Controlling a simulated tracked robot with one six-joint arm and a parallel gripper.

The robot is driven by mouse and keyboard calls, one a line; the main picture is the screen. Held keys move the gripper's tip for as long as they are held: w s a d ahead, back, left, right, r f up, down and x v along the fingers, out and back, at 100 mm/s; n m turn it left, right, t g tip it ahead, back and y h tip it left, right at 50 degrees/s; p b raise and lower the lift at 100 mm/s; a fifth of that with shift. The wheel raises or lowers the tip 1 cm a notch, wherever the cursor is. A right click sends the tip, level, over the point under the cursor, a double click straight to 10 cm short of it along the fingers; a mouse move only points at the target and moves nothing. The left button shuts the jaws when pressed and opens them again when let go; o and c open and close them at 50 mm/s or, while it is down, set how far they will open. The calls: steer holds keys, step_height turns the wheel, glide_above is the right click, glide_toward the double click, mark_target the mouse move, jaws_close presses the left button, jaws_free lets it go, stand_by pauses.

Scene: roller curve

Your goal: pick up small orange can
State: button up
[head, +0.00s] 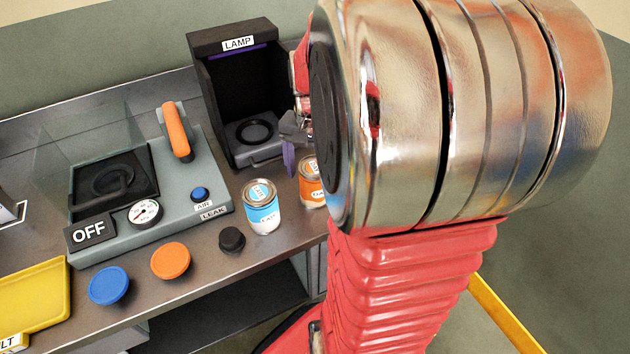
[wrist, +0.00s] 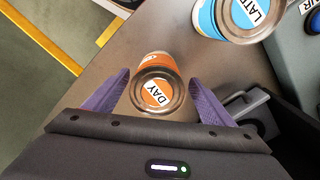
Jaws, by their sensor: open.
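The small orange can (head: 309,189) stands upright on the metal bench near its front edge, partly hidden behind my arm in the head view. In the wrist view the orange can (wrist: 150,68) shows its lid, with a white label reading DAY. My gripper (wrist: 160,78) is open, with one purple finger on each side of the can. I cannot tell whether either finger touches it. In the head view only a little of my gripper (head: 289,155) shows, beside and above the can.
A blue-and-white can (head: 262,213) stands close to the left of the orange can. The black LAMP box (head: 213,95) stands behind. A grey OFF device (head: 185,205), a black knob (head: 232,240), orange and blue discs (head: 171,261) and a yellow tray (head: 35,292) lie farther left.

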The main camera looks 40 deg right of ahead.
steer(key=shift+s+d+f, duration=0.1)
steer(key=shift+f, duration=1)
steer(key=shift+s+f, duration=0.1)
steer(key=shift+f, duration=1)
steer(key=c, duration=1.2)
